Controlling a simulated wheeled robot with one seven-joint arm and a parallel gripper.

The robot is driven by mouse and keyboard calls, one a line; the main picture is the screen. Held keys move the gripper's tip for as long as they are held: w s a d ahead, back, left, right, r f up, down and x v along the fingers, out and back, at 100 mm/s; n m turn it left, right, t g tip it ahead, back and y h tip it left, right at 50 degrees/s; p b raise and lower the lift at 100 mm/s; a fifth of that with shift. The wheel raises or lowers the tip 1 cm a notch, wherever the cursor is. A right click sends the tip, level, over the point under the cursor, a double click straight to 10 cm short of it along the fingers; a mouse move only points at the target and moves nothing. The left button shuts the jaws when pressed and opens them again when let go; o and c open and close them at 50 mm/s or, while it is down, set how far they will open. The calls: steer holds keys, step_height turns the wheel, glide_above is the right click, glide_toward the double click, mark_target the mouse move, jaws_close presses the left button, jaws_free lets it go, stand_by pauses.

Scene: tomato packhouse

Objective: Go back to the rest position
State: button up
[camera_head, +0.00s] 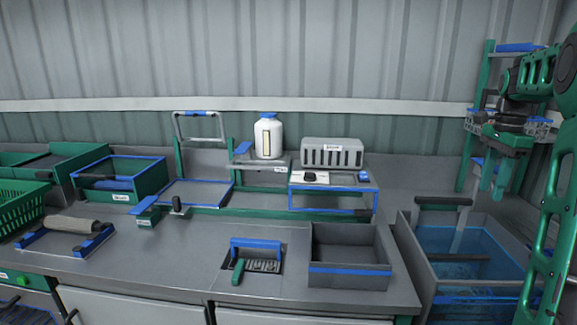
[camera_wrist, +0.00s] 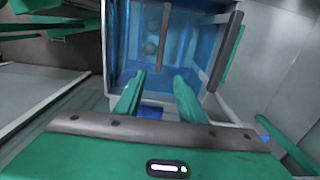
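My gripper (camera_head: 491,192) hangs at the right of the head view, fingers pointing down, above a grey tub (camera_head: 415,262). In the wrist view my gripper (camera_wrist: 160,77) has its two green fingers well apart, with nothing between them. Below the fingers, the tub (camera_wrist: 118,40) shows a blue inside, a dark bar across it and a few small round shapes that I cannot make out. My gripper looks clear of the tub.
A grey open bin (camera_head: 348,245) stands at the counter's right end, beside the tub. A green shelf frame (camera_head: 472,125) stands behind my arm. A white jug (camera_head: 267,140), a grey box (camera_head: 331,153) and green crates (camera_head: 20,205) stand further left. The counter's front middle (camera_head: 160,255) is bare.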

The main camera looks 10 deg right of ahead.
steer(key=s+a+f+n, duration=0.4)
steer(key=s+a+n, duration=0.1)
steer(key=s+a, duration=0.3)
steer(key=s+a+f+n, duration=0.5)
steer(key=s+a, duration=0.2)
steer(key=s, duration=0.2)
steer(key=s+a+f+n, duration=0.4)
steer(key=s+a, duration=0.4)
steer(key=s, duration=0.1)
steer(key=shift+a+f+n, duration=0.3)
steer(key=shift+f+n, duration=0.05)
steer(key=shift+n, duration=0.05)
steer(key=shift+w+f, duration=0.25)
steer(key=shift+w, duration=0.4)
